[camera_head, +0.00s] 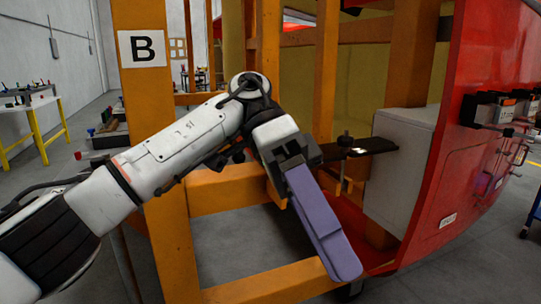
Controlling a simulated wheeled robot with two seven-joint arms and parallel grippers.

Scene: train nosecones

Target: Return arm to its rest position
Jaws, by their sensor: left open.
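My left arm (175,150) comes in from the left, white with dark joints. It bends at a raised joint in front of the orange frame (165,215). My left gripper (338,262) hangs down to the right from it, with long purple-grey fingers seen nearly from the side. They overlap in this view, and nothing shows held in them. The gripper is in front of the frame's opening, left of a grey box (400,165). My right gripper is not in view.
A red curved nosecone shell (460,190) stands at the right, with dark latches (497,108) on it. A dark flat bracket (362,149) juts out behind my gripper. A yellow-legged table (35,122) stands far left. Grey floor shows between.

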